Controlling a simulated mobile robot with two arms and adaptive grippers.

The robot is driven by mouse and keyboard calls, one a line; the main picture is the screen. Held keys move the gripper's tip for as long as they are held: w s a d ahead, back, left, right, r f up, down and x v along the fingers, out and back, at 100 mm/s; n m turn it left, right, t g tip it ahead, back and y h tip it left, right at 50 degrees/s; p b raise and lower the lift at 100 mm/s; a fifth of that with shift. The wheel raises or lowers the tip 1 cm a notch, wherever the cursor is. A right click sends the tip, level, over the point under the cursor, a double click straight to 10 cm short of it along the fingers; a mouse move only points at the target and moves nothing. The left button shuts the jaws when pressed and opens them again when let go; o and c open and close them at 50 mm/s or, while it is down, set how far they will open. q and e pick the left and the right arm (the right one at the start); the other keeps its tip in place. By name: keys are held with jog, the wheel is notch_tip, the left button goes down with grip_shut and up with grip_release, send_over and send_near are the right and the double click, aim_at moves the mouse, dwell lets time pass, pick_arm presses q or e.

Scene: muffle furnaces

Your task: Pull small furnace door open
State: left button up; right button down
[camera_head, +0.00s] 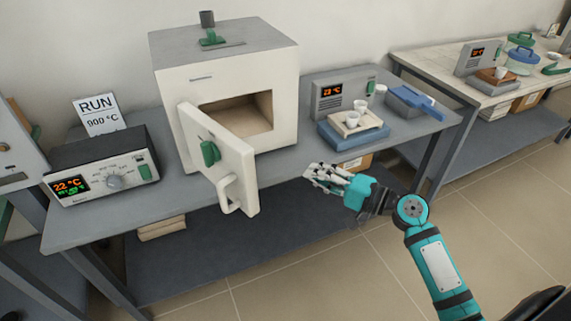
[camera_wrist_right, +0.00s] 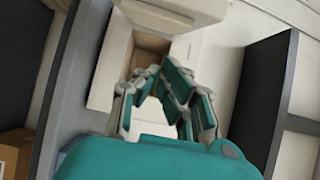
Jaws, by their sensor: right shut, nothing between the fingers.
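The small furnace (camera_head: 281,106) is a white box with a grey top, standing on the grey bench. Its door (camera_head: 236,161) stands part-way open, swung out towards the front left, and the beige chamber (camera_head: 240,112) shows behind it. The door carries a green latch knob (camera_head: 210,153) and a white loop handle (camera_head: 227,196). My right gripper (camera_head: 312,172) is to the right of the door, apart from the handle, above the bench's front edge. It is shut and empty. In the right wrist view the gripper fingers (camera_wrist_right: 160,100) point towards the open chamber (camera_wrist_right: 149,52). My left gripper is not in view.
A control box (camera_head: 103,168) with dial and display stands left of the furnace, near a RUN 900 °C card (camera_head: 98,113). To the right, a blue scale (camera_head: 352,133) holds white cups. Another bench (camera_head: 430,60) stands farther right. Tiled floor is open at front right.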

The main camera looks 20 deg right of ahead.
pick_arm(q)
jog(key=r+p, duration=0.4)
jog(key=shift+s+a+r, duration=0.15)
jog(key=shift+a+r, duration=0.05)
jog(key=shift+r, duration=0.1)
pick_arm(e)
jog(key=w+a, duration=0.6)
jog(key=a, duration=0.3)
jog(key=shift+a, duration=0.4)
jog(key=shift+w, duration=0.15)
pick_arm(q)
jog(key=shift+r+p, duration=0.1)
jog(key=shift+p, duration=0.25)
pick_arm(e)
jog(key=shift+a, duration=0.15)
